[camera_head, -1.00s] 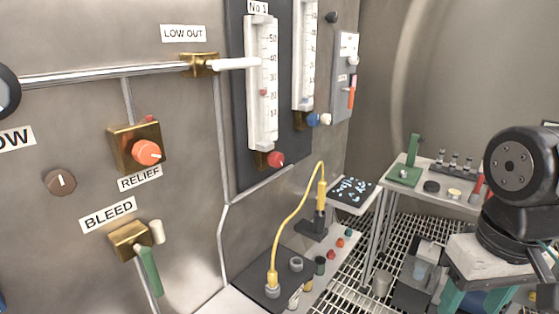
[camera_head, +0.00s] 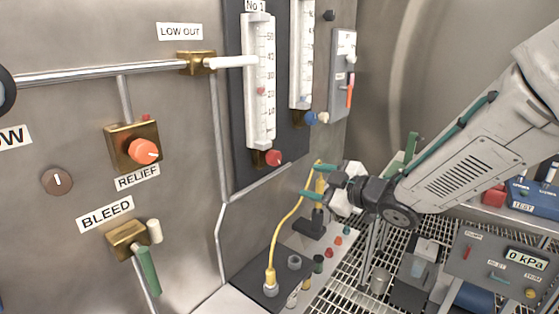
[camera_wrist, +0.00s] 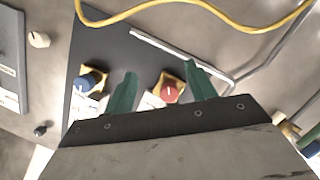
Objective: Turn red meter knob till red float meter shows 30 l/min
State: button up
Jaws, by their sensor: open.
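The red meter knob (camera_head: 273,157) sits on a brass block at the foot of the No 1 float meter (camera_head: 260,80). The meter's red float (camera_head: 261,91) is near the 20 mark. My gripper (camera_head: 318,181) is open and empty, to the right of and slightly below the knob in the head view, apart from it. In the wrist view, the red knob (camera_wrist: 171,90) with its white line appears between the two green fingers (camera_wrist: 161,70), nearer the right one. The float is not visible in the wrist view.
A second meter (camera_head: 302,55) with a blue knob (camera_head: 310,118) stands to the right; the blue knob (camera_wrist: 91,80) is left of my fingers in the wrist view. A yellow hose (camera_head: 283,225) loops below the panel. A steel pipe (camera_head: 255,187) runs under the red knob.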

aim_at(278, 160)
notch_tip(278, 160, up, 4)
jog(key=s+a+n+y, duration=0.2)
jog(key=a+y, duration=0.1)
jog(key=y, duration=0.1)
jog(key=shift+g, duration=0.3)
jog(key=x, duration=0.7)
jog(key=shift+w+a+r, duration=0.15)
jog(key=shift+w+r, duration=0.05)
jog(key=shift+r, duration=0.05)
jog(key=shift+c, duration=0.4)
jog(key=c, duration=0.9)
